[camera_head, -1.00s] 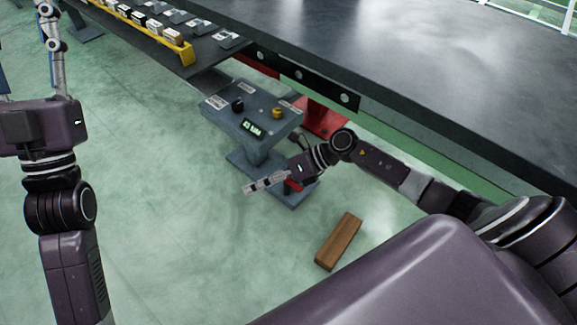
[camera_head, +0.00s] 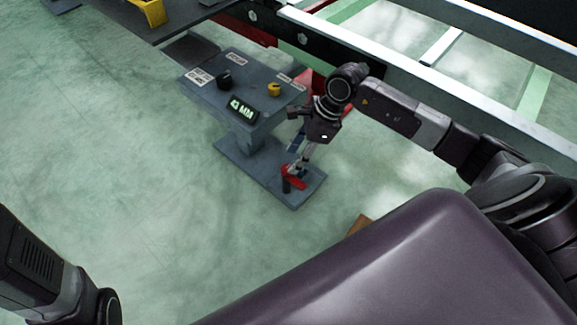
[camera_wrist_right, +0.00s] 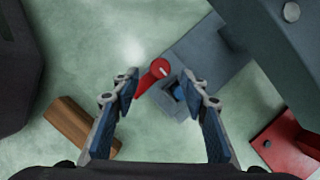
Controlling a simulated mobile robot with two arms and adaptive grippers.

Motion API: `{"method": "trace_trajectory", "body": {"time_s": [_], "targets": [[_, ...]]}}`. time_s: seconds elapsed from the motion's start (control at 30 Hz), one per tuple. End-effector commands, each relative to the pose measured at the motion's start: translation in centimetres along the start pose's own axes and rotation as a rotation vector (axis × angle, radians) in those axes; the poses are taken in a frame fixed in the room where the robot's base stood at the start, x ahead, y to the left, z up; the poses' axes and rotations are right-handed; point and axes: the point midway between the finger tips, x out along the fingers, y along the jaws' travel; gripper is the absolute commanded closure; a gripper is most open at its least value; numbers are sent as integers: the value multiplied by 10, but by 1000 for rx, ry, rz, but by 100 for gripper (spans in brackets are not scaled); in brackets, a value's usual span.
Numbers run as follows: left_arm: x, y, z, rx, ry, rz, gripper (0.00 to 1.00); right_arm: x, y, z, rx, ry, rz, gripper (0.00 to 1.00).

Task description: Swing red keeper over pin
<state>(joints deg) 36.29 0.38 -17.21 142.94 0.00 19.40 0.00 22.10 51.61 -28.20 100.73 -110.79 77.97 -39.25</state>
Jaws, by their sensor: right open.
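The red keeper (camera_head: 294,182) is a small flat lever low on the foot of the grey pedestal. In the right wrist view the red keeper (camera_wrist_right: 152,76) has a rounded end and points down-left. A small blue piece in a dark bracket (camera_wrist_right: 177,92), possibly the pin, sits beside it; I cannot tell whether they touch. My right gripper (camera_head: 297,166) points down at the keeper. In the wrist view its open fingers (camera_wrist_right: 161,88) stand either side of the keeper and bracket, with nothing clearly gripped. My left gripper is out of view.
The grey pedestal (camera_head: 240,90) has a "43 MM" display, a black knob (camera_head: 224,80) and a yellow knob (camera_head: 274,90). A wooden block (camera_wrist_right: 78,125) lies on the floor nearby. Chassis rails (camera_head: 420,85) run at upper right. Open green floor is at left.

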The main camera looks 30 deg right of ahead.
Motion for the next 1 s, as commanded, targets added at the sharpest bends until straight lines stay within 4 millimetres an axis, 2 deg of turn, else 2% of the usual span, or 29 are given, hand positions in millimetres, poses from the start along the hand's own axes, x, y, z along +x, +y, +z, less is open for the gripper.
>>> {"method": "trace_trajectory", "body": {"time_s": [0.03,0.13,0.3,0.7,1.0], "targets": [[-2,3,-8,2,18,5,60,13,0,-1,0,-2,1,59],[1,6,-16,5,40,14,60,26,0,-1,1,-3,1,59],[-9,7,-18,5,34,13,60,43,0,0,1,-2,0,59],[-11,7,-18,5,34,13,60,47,0,1,1,-2,0,59],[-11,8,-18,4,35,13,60,47,0,0,2,-2,0,92]]}}
